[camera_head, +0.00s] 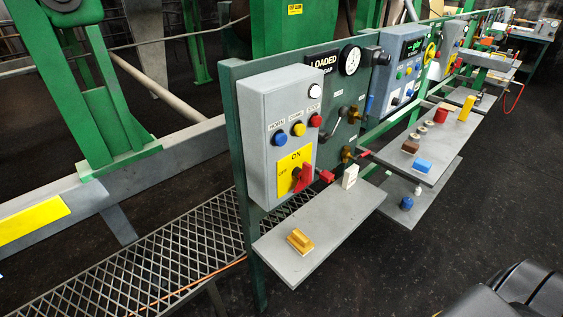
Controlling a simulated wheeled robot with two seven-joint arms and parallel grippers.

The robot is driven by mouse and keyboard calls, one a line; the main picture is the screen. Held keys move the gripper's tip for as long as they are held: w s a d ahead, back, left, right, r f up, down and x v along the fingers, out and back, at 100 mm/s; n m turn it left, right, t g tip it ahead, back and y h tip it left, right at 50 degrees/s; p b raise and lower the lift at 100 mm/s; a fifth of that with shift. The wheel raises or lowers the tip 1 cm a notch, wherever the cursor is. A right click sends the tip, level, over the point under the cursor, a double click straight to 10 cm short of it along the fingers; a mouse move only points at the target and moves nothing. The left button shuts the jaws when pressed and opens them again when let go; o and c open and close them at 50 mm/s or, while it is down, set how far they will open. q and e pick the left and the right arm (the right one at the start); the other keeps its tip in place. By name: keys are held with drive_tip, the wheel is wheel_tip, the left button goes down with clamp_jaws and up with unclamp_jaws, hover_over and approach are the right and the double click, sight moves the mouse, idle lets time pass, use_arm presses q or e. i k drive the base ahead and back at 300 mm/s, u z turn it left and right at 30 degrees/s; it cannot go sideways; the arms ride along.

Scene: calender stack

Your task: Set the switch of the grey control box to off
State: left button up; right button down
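The grey control box (262,115) is mounted at the near left end of a green panel frame. A yellow plate (287,160) low on its front reads ON at the top and OFF at the left. The red switch (304,177) sits on this plate. Its handle looks roughly upright, toward ON rather than sideways toward OFF, but it is small in view. Blue, yellow and red buttons (298,129) sit in a row above the plate. Neither of my grippers is in view. Black rounded parts of mine show at the lower right corner.
A grey shelf (330,225) juts out below the box, with a yellow block (300,241) and a white block (350,176) on it. More shelves with small objects (440,115) run back to the right. Dark open floor (480,215) lies right of the shelves.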

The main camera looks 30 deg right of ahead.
sight(305, 174)
drive_tip(key=u, duration=2.6)
drive_tip(key=k, duration=2.75)
drive_tip(key=z, duration=2.7)
